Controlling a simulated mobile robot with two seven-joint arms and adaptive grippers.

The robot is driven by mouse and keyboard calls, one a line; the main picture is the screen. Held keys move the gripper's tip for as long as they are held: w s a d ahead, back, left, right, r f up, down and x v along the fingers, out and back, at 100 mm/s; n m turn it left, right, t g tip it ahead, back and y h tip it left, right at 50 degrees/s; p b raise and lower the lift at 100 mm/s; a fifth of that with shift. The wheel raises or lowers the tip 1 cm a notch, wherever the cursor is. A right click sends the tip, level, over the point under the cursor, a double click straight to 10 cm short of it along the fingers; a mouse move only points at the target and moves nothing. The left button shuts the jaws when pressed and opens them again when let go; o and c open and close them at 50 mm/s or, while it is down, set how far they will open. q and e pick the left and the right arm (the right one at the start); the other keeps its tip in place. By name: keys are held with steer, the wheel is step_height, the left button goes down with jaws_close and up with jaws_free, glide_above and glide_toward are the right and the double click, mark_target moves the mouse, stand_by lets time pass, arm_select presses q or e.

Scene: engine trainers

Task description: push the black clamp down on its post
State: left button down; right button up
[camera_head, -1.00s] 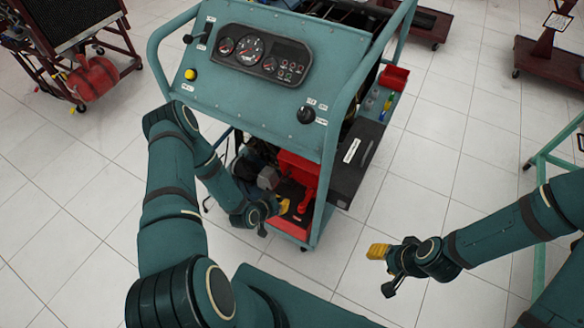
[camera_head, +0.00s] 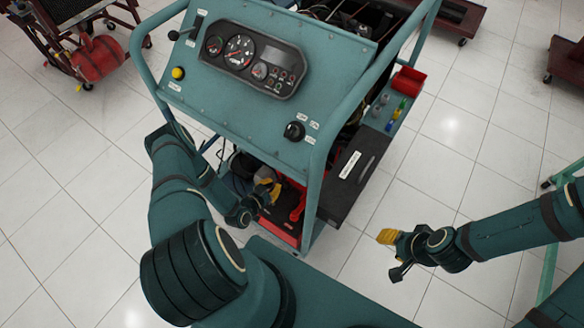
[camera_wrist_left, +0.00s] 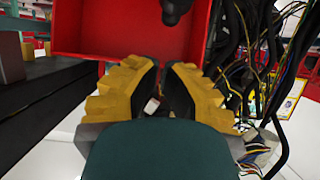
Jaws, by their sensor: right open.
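I cannot pick out the black clamp or its post for certain. A dark rounded piece (camera_wrist_left: 175,12) shows at the top of the left wrist view, in front of a red tray (camera_wrist_left: 85,40); it may be the clamp. My left gripper (camera_head: 268,187) reaches into the lower bay of the teal engine trainer (camera_head: 240,115). In the left wrist view its yellow fingers (camera_wrist_left: 160,68) point at the tray, with a narrow gap between their dark pads. I see nothing clearly held. My right gripper (camera_head: 385,237) is open and empty over the floor, right of the trainer.
Black cables and thin coloured wires (camera_wrist_left: 262,60) hang close to the right of the left fingers. A dark beam (camera_wrist_left: 45,95) lies on their left. The trainer's frame post (camera_head: 312,190) and black drawer box (camera_head: 355,170) bound the bay.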

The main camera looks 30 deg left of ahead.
arm_select(q)
steer(key=b+x, duration=0.2)
steer(key=x, duration=0.7)
steer(key=shift+w+f+b, duration=0.25)
steer(key=shift+w+b, duration=0.05)
steer(key=shift+b, duration=0.05)
steer(key=shift+s+d, duration=0.1)
steer(key=shift+s, duration=0.05)
